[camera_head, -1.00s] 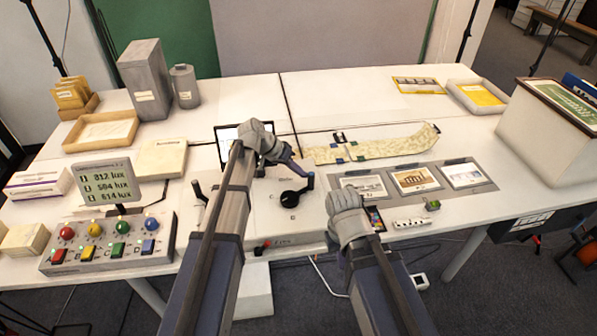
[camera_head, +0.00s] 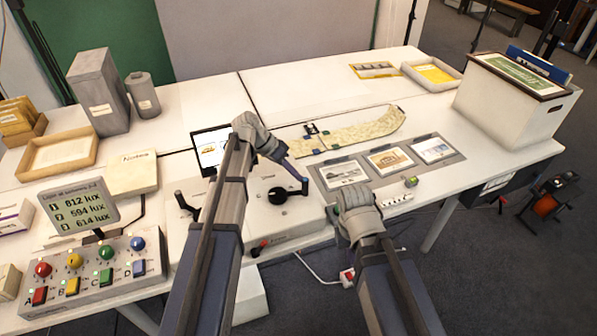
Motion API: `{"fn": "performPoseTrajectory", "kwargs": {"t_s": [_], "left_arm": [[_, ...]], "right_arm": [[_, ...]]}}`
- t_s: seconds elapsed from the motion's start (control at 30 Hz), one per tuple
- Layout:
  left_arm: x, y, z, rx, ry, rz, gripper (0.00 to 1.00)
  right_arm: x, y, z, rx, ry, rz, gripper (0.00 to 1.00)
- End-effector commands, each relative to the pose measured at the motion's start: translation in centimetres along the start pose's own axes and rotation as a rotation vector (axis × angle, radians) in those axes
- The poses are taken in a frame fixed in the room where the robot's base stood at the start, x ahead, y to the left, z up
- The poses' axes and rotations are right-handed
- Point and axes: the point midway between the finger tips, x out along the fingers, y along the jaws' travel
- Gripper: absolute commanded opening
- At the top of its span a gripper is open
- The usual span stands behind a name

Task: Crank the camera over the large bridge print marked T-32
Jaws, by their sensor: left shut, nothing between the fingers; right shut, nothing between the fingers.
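A white control box (camera_head: 300,217) stands at the front of the table with a black crank (camera_head: 279,194) on its top. A small screen (camera_head: 209,148) stands behind it. My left gripper (camera_head: 290,168) is shut and empty, its fingers close to the crank's upright handle; I cannot tell if they touch. My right gripper (camera_head: 343,203) is shut and empty, over the box's right end. Three prints, left (camera_head: 345,172), middle (camera_head: 390,159) and right (camera_head: 432,150), lie on a grey board (camera_head: 368,179). The middle one shows a brownish structure. Their marks are too small to read.
A panel of coloured buttons (camera_head: 92,292) and a lux display (camera_head: 78,207) stand at the left. A patterned strip (camera_head: 360,130) lies behind the prints. A large white box (camera_head: 510,104) stands at the right. The table's back middle is clear.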

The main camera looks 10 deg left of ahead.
Motion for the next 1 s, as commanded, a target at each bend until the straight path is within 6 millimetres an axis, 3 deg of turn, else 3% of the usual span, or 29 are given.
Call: {"fn": "performPoseTrajectory", "kwargs": {"t_s": [0.43, 1.0], "left_arm": [[0.6, 1.5, 0.3, 0.001, 0.005, 0.003, 0.0], [0.6, 1.6, 0.5, -0.001, 0.003, 0.001, 0.0]], "right_arm": [[0.0, 0.0, 0.0, 0.0, 0.0, 0.0, 0.0], [0.0, 0.0, 0.0, 0.0, 0.0, 0.0, 0.0]]}}
